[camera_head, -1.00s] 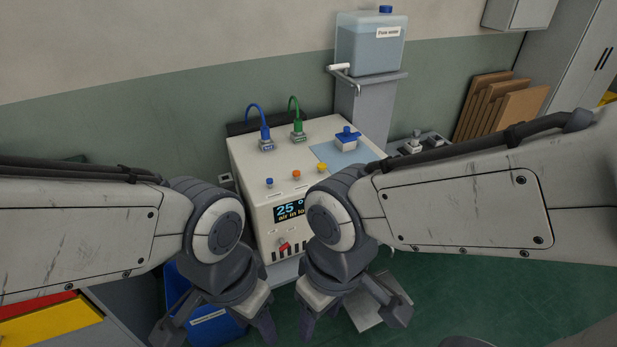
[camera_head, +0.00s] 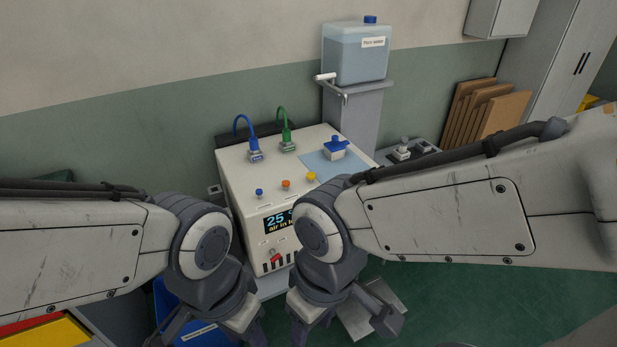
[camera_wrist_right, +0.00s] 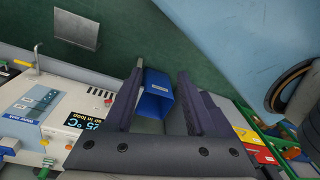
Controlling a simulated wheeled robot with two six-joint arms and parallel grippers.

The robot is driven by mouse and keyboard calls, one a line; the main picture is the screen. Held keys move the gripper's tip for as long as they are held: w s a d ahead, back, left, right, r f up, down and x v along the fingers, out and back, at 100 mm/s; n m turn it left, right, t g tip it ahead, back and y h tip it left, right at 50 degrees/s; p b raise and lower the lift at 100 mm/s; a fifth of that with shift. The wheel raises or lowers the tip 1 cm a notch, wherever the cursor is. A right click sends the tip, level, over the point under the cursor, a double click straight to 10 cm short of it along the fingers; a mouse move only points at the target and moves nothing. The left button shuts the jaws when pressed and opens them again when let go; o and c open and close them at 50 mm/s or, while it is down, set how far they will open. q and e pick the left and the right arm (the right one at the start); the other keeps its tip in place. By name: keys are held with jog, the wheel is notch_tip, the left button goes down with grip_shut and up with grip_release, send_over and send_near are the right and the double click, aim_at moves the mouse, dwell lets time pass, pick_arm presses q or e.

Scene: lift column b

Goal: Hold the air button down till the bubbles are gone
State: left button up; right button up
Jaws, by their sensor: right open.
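The white machine (camera_head: 240,182) stands against the wall. Its front display (camera_head: 281,219) reads 25 ° and "air in lo…", cut off by my right arm; the right wrist view shows "air in loop" on the display (camera_wrist_right: 92,134). A blue button (camera_head: 259,192), an orange button (camera_head: 286,185) and a yellow button (camera_head: 311,177) sit on its top; I cannot read which is for air. No bubbles are discernible. My left gripper (camera_head: 207,336) is low before the machine, fingers spread, empty. My right gripper (camera_head: 343,328) is open and empty, below and in front of the machine; its fingers (camera_wrist_right: 160,72) also show in the right wrist view.
A water tank (camera_head: 355,58) stands on a grey column behind. Brown boards (camera_head: 487,112) lean right. Green floor is open at right.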

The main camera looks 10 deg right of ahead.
dwell(0.3)
grip_shut()
dwell(1.6)
